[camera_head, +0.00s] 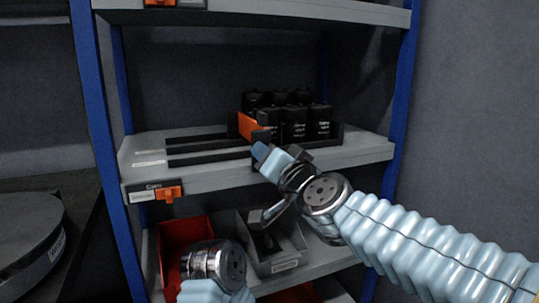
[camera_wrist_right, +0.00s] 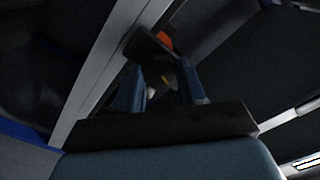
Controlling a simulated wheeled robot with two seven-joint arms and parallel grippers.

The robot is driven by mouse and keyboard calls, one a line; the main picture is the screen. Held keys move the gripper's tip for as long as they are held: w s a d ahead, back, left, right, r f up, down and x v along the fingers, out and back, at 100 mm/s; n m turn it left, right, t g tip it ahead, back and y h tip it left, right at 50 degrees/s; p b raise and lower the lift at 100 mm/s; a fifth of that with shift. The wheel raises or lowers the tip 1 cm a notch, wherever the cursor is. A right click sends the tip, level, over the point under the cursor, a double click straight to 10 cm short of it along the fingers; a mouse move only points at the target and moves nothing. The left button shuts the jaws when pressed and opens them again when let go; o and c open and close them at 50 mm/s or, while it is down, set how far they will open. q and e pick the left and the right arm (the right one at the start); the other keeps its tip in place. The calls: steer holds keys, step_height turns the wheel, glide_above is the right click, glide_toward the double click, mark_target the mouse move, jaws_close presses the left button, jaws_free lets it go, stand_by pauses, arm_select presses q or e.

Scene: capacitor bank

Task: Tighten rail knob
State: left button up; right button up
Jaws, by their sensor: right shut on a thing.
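The middle shelf (camera_head: 215,178) carries dark rails (camera_head: 195,158) and a group of black capacitors (camera_head: 294,124). An orange plate (camera_head: 250,128) stands at their left side. My right gripper (camera_head: 262,153) reaches in from the right to the shelf's front edge, below the orange plate. In the right wrist view its two fingers (camera_wrist_right: 165,88) are closed around a small dark thing, apparently the rail knob, with a dark block (camera_wrist_right: 150,52) just beyond the fingertips. The knob is mostly hidden and dim. My left wrist shows at the bottom of the head view; its fingers are not visible.
A red bin (camera_head: 186,232) and a grey bin (camera_head: 284,258) stand on the lower shelf. Blue posts (camera_head: 95,100) frame the rack. An orange label clip (camera_head: 169,193) is on the shelf's front edge. A dark round object (camera_head: 30,240) lies at left.

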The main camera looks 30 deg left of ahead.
steer(key=shift+f+m+b, duration=0.15)
steer(key=shift+m+b, duration=0.05)
steer(key=shift+m, duration=3.6)
steer(key=shift+f+m+b, duration=0.1)
steer(key=shift+m+b, duration=0.05)
steer(key=shift+m, duration=3.65)
steer(key=o, duration=1.1)
steer(key=shift+c, duration=0.2)
steer(key=shift+d, duration=0.1)
